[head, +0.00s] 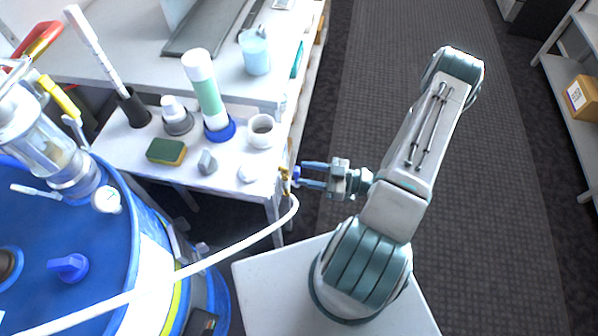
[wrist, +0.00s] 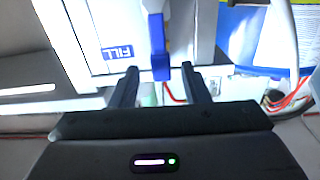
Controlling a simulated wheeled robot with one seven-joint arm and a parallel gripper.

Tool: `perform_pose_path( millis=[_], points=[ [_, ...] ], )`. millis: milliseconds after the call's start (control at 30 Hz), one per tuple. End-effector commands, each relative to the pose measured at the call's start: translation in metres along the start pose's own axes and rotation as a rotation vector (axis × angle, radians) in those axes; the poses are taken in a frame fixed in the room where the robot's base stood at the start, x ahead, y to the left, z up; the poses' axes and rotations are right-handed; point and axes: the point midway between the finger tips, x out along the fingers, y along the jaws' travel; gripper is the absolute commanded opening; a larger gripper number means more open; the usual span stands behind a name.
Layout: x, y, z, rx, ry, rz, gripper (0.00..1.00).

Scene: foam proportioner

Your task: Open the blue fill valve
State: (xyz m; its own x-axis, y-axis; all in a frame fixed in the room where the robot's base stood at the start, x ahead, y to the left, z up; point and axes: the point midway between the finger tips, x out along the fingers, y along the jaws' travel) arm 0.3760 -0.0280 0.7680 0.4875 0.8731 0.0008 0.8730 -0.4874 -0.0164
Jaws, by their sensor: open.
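The blue fill valve handle (head: 296,173) sits on a brass fitting (head: 285,182) at the right end of the white bench, where a white hose joins. In the wrist view the blue handle (wrist: 160,48) hangs down in the middle, next to a blue-and-white FILL label (wrist: 118,52). My gripper (head: 302,175) is open, with its fingertips close to the handle. In the wrist view my gripper (wrist: 159,70) has one finger on each side of the handle's lower end, with visible gaps. Whether the fingers reach past the handle in depth is unclear.
The white hose (head: 235,248) runs from the fitting over the blue tank (head: 35,225) at left. A white cup (head: 262,131), a sponge (head: 166,151) and a green-and-white tube (head: 205,90) stand on the bench. The dark floor (head: 400,30) behind my arm is clear.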

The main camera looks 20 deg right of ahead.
Motion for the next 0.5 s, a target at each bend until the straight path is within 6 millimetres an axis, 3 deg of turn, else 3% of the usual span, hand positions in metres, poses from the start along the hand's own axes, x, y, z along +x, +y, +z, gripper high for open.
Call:
perform_pose_path(
  millis=[300,500],
  points=[
    [-0.072,0.001,0.003,-0.002,-0.003,0.002,0.42],
    [-0.096,0.001,0.001,-0.002,-0.002,0.001,0.42]
  ],
)
